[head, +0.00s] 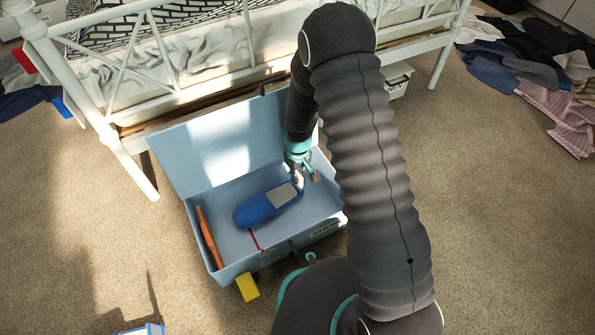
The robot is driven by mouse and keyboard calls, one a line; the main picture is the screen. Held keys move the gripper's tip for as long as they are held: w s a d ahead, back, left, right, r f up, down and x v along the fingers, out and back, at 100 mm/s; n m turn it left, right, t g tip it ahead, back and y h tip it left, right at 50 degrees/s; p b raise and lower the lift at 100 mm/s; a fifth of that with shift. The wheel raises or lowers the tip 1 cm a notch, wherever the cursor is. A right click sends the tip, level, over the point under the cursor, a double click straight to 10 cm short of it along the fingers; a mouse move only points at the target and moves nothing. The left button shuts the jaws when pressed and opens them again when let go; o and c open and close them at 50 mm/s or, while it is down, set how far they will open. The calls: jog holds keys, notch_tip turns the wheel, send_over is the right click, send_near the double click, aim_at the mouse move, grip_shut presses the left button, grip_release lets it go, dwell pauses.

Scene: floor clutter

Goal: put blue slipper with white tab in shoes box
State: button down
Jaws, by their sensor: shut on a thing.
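My gripper (300,182) reaches down into the box and is shut on the slipper's right end. The arm partly hides the box's right side. I cannot tell whether the slipper touches the box floor.
An orange object (208,238) and a thin red object (255,240) lie in the box. A yellow block (247,287) is at its front. A white bed frame (85,85) stands behind, with a pale bin (398,80) under it. Clothes (525,65) lie at upper right. Carpet at right is clear.

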jog(key=shift+f, duration=0.2)
jog(key=c, duration=1.1)
grip_release()
jog(key=shift+c, duration=0.2)
notch_tip(320, 180, up, 12)
jog(key=shift+d, duration=0.1)
